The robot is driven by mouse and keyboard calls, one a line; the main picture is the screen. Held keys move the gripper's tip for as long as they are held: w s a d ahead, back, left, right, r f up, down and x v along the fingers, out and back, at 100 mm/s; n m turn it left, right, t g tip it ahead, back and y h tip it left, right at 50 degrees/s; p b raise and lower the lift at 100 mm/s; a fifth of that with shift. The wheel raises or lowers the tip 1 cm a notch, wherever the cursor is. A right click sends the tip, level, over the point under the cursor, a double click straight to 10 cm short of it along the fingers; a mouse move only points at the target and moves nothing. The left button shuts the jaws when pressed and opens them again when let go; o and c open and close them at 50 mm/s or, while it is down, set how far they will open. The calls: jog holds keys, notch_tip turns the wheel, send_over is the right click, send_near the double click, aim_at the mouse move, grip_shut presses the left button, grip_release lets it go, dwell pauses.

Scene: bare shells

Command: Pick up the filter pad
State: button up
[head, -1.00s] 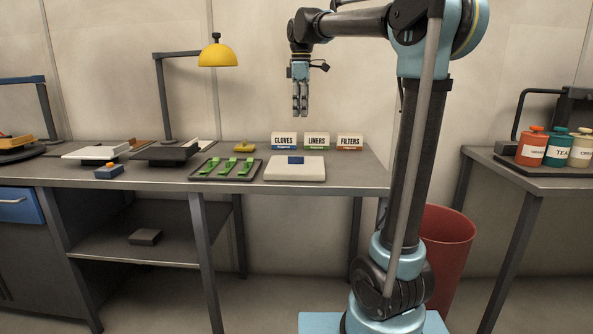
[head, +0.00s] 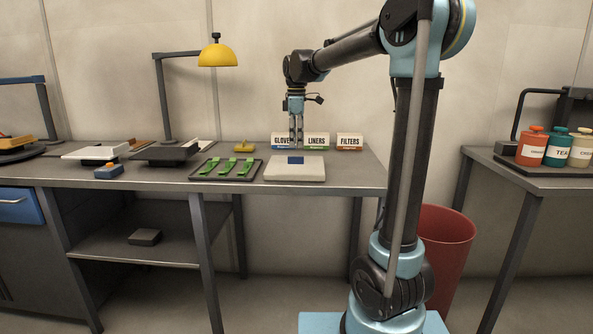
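My gripper (head: 296,144) points straight down in front of the box labelled GLOVES, above the back part of a flat white block. A narrow gap shows between its two fingers, and nothing is held in it. The white block (head: 308,174) lies on the bench with a small blue patch (head: 295,160) on its top. A white box labelled FILTERS (head: 349,141) stands at the back right of the bench. I cannot tell for sure which of these is the filter pad.
Boxes marked GLOVES (head: 280,141) and LINERS (head: 317,141) stand beside the FILTERS box. A dark tray (head: 194,177) with green strips lies left of the white block. A yellow lamp (head: 217,55) stands further left. A red bin (head: 447,240) is on the floor behind my arm.

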aim_at(296, 163)
jog(key=shift+s+a+f, duration=0.1)
jog(key=shift+s+f, duration=0.05)
jog(key=shift+f, duration=1.25)
jog(key=shift+s+f, duration=0.1)
jog(key=shift+f, duration=1.3)
grip_shut()
